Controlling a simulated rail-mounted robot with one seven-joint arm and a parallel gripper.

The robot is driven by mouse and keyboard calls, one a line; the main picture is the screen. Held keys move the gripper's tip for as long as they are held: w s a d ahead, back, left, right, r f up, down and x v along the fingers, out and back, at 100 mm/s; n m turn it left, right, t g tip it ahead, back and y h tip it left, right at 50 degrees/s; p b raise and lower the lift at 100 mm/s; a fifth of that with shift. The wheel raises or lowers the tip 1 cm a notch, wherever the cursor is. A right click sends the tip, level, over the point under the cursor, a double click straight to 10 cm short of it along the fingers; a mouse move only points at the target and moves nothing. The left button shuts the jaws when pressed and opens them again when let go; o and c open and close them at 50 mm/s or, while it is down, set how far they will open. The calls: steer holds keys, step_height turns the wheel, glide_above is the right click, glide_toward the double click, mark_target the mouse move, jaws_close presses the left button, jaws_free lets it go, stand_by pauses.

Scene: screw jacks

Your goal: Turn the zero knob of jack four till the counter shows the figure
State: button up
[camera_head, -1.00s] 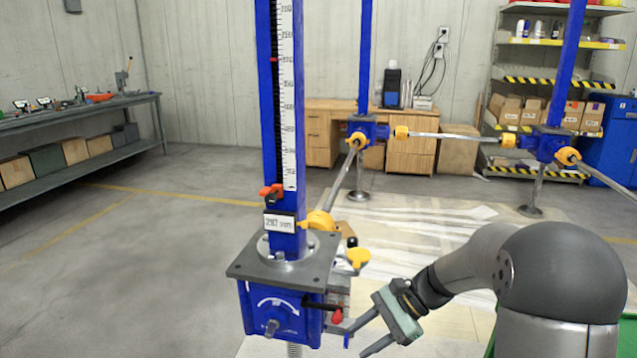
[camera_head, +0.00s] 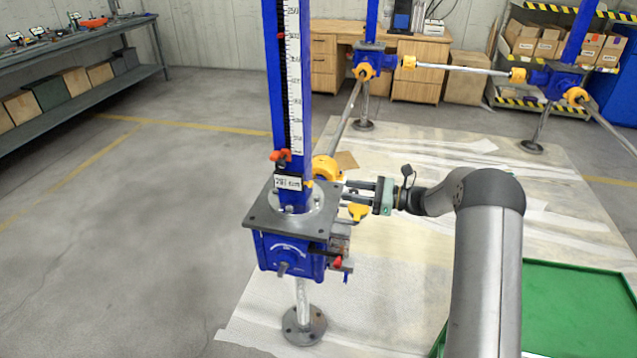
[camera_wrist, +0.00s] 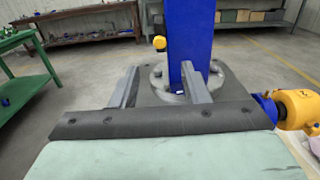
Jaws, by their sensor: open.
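The nearest jack has a blue column (camera_head: 290,100) with a white scale and a grey top plate (camera_head: 262,221); no jack number is legible. Its small white counter (camera_head: 288,182) is too blurred to read surely. A yellow knob (camera_head: 357,212) sits at the right side of the jack. My gripper (camera_head: 346,190) is open and empty, pointing left just above that knob, apart from the column. In the wrist view its two fingers (camera_wrist: 160,82) are spread over the plate, the right one in front of the column base. I cannot tell which part is the zero knob.
An orange coupling (camera_head: 325,168) and shaft run back from the jack to other jacks (camera_head: 368,60). A red-tipped lever (camera_head: 337,262) sticks out low on the right. A green tray (camera_head: 575,310) lies at the right. The floor on the left is clear.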

mark_target(308, 184)
steer(key=w+a+p, duration=0.1)
steer(key=a, duration=0.8)
steer(key=shift+w+a, duration=0.35)
steer(key=shift+w, duration=0.05)
steer(key=shift+c, duration=0.3)
jaws_close()
